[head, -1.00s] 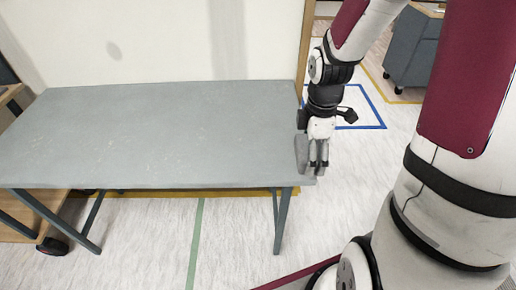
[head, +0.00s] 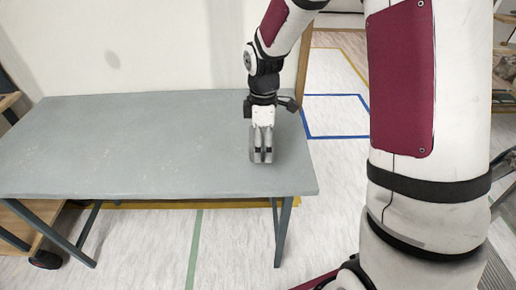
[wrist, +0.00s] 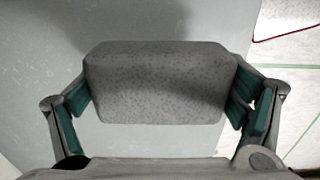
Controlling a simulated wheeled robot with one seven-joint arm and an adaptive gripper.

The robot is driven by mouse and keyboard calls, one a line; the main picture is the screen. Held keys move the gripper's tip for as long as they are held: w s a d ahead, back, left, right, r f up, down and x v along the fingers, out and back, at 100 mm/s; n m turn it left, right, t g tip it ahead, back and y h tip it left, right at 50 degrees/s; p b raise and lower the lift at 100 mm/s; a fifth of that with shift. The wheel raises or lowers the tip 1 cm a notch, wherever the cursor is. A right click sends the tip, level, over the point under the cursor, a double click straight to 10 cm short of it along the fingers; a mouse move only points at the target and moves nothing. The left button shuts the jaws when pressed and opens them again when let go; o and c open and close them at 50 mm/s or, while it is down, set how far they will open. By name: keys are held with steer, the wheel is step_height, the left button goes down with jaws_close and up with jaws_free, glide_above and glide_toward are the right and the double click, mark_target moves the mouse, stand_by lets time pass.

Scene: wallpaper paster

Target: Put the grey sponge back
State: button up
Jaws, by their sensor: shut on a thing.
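The grey sponge (wrist: 160,85) is a speckled block with rounded corners, held between the green-padded fingers of my gripper in the wrist view. My gripper (head: 262,157) is shut on it and points down over the right part of the grey table (head: 130,150) in the head view. The sponge is mostly hidden behind the fingers there. I cannot tell whether its underside touches the table. The table top also shows under the sponge in the wrist view (wrist: 40,60).
The table top is otherwise bare, with free room to the left of my gripper. A pale wall (head: 130,45) stands behind it. The table's right edge is close to my gripper, with open floor (head: 335,165) beyond and a blue taped outline (head: 335,137) on it.

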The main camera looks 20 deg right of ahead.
steer(key=shift+w+a+f, duration=0.15)
steer(key=shift+w+a, duration=0.4)
steer(key=shift+w, duration=0.15)
steer(key=f, duration=0.2)
steer(key=shift+s+d+f, duration=0.15)
steer(key=shift+d+f, duration=0.05)
steer(key=shift+f, duration=0.3)
steer(key=shift+f, duration=0.15)
steer(key=shift+f+b, duration=0.35)
steer(key=o, duration=0.9)
steer(key=shift+r, duration=0.1)
steer(key=r+p, duration=0.1)
steer(key=r, duration=0.6)
steer(key=r+p, duration=0.1)
steer(key=r, duration=0.6)
steer(key=shift+s+a+r, duration=0.1)
steer(key=shift+s+r, duration=0.1)
